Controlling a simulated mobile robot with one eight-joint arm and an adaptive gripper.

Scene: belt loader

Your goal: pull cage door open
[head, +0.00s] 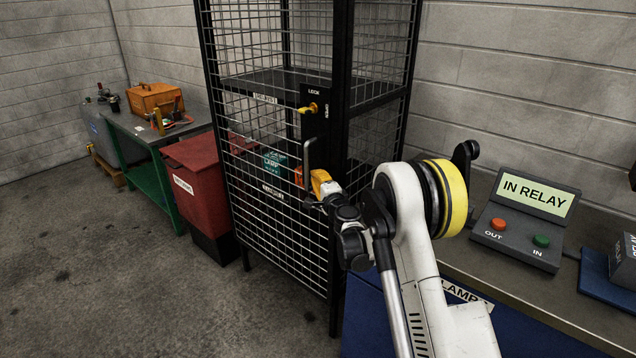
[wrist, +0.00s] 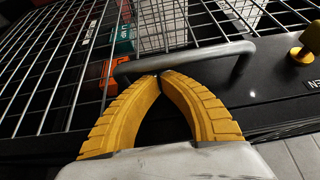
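The cage door (head: 278,215) is a black-framed wire mesh panel and looks closed against its frame. Its grey bar handle (head: 306,158) stands upright on the door's right side. In the wrist view the handle (wrist: 205,57) crosses the picture just at my fingertips. My gripper (head: 316,178) is at the handle's lower part. In the wrist view its two yellow fingers (wrist: 160,74) meet at the tips, with nothing seen between them. I cannot tell whether the tips are hooked behind the bar or only touch it. A yellow latch knob (head: 308,108) sits above the handle on a black plate marked LOCK.
Inside the cage are a teal box (head: 274,163) and an orange box (head: 299,176). A red bin (head: 193,178) stands left of the cage. A bench with an IN RELAY panel (head: 526,212) is at right. The floor (head: 120,270) in front of the door is clear.

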